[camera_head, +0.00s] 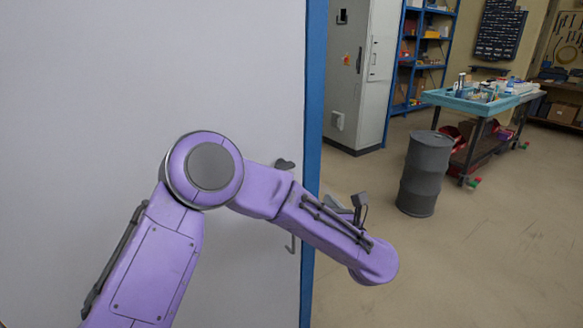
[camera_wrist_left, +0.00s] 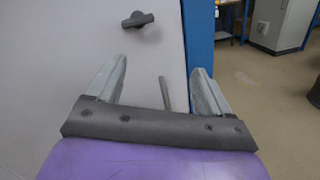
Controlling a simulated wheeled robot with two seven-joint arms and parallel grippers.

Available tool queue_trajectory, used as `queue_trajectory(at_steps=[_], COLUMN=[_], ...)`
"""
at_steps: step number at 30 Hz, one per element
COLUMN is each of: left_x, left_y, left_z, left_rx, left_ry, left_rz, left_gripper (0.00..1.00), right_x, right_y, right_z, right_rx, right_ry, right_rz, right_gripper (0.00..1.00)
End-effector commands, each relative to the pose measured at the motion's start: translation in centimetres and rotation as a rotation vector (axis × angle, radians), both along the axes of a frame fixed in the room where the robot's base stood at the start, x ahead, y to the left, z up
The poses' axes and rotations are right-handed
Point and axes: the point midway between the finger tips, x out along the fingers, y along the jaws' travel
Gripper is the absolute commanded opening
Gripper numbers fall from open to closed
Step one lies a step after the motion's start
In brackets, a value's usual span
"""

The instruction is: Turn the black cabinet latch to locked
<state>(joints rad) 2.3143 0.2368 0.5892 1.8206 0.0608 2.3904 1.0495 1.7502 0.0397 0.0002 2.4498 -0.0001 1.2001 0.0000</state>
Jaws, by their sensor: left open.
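The black cabinet latch (camera_wrist_left: 138,20) is a small dark knob with a roughly horizontal bar on the pale cabinet door, near its right edge. In the head view the latch (camera_head: 285,164) shows just above my purple left forearm. My left gripper (camera_wrist_left: 158,66) is open and empty, its two grey fingers pointing toward the door. In the wrist view the latch lies beyond the fingertips, above the gap and nearer the left finger, not touched. My right gripper is not seen.
A thin grey door handle (camera_wrist_left: 165,93) stands below the latch, seen between my fingers. A blue frame (camera_head: 314,100) edges the door. To the right are a dark barrel (camera_head: 425,175), a blue-topped workbench (camera_head: 462,100) and a grey cabinet (camera_head: 350,75). Open floor lies at the right.

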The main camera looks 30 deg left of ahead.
Motion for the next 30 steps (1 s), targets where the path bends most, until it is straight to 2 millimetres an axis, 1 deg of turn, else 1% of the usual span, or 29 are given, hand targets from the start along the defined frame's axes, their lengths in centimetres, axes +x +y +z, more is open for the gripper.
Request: queue_trajectory(at_steps=[1,3,5,8,15,18,21,23,30], left_x=[-0.2,-0.7,-0.7,-0.2,1.9,2.6,3.0,3.1,3.1], left_y=[0.2,0.4,0.8,2.3,7.4,8.8,9.7,10.0,10.1], left_z=[2.6,4.6,5.2,5.4,5.4,5.3,5.1,5.1,5.0], left_rx=[-0.095,-0.185,-0.217,-0.223,-0.219,-0.218,-0.217,-0.215,-0.214], left_ry=[-0.141,-0.270,-0.315,-0.321,-0.316,-0.314,-0.315,-0.314,-0.313], left_rz=[0.059,0.115,0.135,0.141,0.139,0.137,0.135,0.134,0.133], left_gripper=[0.81,0.81,0.81,0.81,0.81,0.81,0.81,0.81,0.81], right_x=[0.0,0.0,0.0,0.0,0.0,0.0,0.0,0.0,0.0], right_y=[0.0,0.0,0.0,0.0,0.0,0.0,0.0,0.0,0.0], right_z=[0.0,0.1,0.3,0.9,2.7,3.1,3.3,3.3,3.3], right_rx=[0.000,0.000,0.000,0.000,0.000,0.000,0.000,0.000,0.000], right_ry=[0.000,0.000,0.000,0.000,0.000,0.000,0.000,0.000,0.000], right_rz=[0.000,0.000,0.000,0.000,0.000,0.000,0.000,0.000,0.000], right_gripper=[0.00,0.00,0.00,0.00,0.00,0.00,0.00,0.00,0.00])
